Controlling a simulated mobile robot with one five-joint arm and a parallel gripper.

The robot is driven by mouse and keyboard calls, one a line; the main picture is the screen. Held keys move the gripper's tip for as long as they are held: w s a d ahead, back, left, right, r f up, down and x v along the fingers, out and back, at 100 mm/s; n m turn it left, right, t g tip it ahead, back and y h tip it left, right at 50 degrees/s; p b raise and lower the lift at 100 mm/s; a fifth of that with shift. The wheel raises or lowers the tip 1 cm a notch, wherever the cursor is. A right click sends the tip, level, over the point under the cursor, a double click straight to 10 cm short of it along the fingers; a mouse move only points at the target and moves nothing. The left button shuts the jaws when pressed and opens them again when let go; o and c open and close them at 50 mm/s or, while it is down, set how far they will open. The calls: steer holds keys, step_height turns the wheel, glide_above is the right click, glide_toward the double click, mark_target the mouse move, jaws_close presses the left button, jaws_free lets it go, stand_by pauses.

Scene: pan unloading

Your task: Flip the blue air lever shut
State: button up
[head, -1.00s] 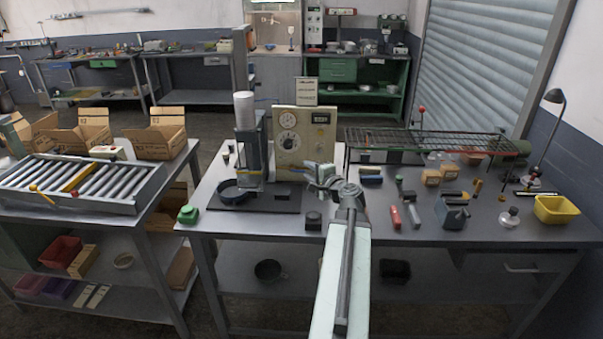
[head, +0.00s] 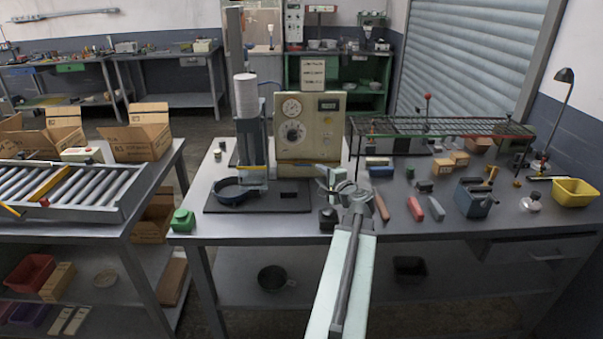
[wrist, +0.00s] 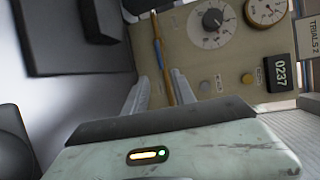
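A thin copper-coloured pipe runs along the lower face of the beige control box (head: 310,140). In the wrist view a slim blue piece, which looks like the air lever (wrist: 158,52), lies along this pipe. My gripper (wrist: 158,88) is open, its two pale fingers apart with the pipe showing between them. The blue piece is beyond the fingertips, and I see no contact. In the head view my gripper (head: 328,173) is in front of the box's lower right part. The lever is too small to make out there.
A black block (head: 328,218) is close to my gripper. A green button (head: 183,220) is at the front left.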

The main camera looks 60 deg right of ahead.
mark_target(303, 165)
steer(key=b+x, duration=0.1)
steer(key=x, duration=0.7)
steer(key=shift+w+a, duration=0.15)
steer(key=shift+w, duration=0.05)
